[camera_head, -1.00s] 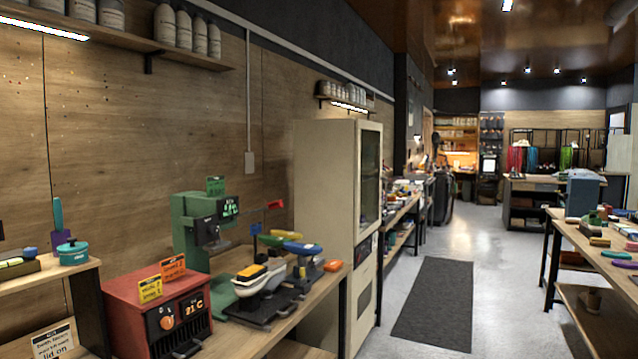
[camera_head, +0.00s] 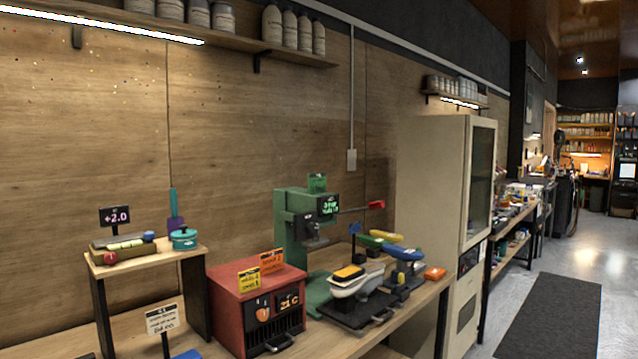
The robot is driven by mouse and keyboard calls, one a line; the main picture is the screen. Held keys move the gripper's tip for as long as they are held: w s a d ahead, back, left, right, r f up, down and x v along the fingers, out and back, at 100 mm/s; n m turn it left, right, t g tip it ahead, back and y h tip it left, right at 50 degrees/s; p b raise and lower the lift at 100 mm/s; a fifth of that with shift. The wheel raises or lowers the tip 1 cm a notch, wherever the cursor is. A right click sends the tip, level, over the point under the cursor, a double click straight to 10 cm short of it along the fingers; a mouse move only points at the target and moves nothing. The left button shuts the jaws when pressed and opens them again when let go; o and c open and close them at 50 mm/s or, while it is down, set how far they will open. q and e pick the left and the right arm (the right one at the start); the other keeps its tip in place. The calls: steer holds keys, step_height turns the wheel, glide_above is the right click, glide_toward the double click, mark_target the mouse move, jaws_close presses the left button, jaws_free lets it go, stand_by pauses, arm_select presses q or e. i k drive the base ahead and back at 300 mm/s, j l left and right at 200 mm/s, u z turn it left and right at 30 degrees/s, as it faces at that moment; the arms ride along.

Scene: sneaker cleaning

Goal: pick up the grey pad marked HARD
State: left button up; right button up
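I cannot make out a grey pad marked HARD in this view. A pale grey sneaker-like shape (camera_head: 357,286) lies on a black tray (camera_head: 343,313) on the wooden bench. A yellow-and-black block (camera_head: 348,273) sits on top of it. Neither of my grippers shows.
The bench (camera_head: 408,316) runs along the wall. A red box (camera_head: 241,305) with a temperature display and a green press (camera_head: 291,238) stand on it. A small raised shelf (camera_head: 106,267) is at left. A tall beige cabinet (camera_head: 431,190) stands right; the floor beyond holds a dark mat (camera_head: 552,318).

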mark_target(419, 266)
steer(key=i+l, duration=0.35)
steer(key=l, duration=0.15)
steer(key=i+l, duration=0.4)
steer(key=l, duration=0.15)
steer(key=i+l, duration=0.35)
steer(key=l, duration=0.15)
steer(key=i+l, duration=0.75)
steer(key=l, duration=0.25)
